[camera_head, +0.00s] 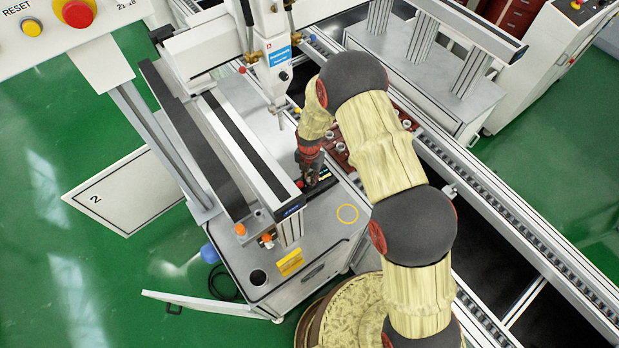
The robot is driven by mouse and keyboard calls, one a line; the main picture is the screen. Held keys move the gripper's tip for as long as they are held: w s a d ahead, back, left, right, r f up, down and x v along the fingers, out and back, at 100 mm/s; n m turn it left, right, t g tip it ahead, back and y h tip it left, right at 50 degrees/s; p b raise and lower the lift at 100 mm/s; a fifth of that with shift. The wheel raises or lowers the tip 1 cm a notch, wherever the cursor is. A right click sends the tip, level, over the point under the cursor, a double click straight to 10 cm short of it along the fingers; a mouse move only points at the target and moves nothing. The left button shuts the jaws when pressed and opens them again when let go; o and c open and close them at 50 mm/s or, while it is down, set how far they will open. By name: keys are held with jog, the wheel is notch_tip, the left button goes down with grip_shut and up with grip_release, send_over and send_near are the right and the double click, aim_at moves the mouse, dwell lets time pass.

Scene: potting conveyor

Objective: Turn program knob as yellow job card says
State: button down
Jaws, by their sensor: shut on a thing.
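My gripper (312,174) points down at a small dark control panel (323,174) on the grey machine bench. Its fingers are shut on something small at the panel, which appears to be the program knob. The knob itself is hidden by the fingers, so its setting cannot be read. A yellow job card (290,262) lies on the bench's near end, in front of the gripper. Its writing is too small to read. A small red spot (299,184) shows just left of the fingers.
A dispensing head (275,75) hangs behind the gripper. A rail (250,155) with orange-capped fittings runs close on the left. A conveyor (480,185) passes on the right, with a reddish tray (337,148) behind my arm.

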jog(key=m+b, duration=0.3)
jog(key=shift+f+m, duration=0.1)
jog(key=shift+m, duration=0.2)
jog(key=shift+m+b, duration=1.05)
jog(key=shift+m, duration=0.45)
jog(key=c, duration=1.7)
grip_release()
jog(key=shift+o, duration=0.2)
notch_tip(320, 180, up, 12)
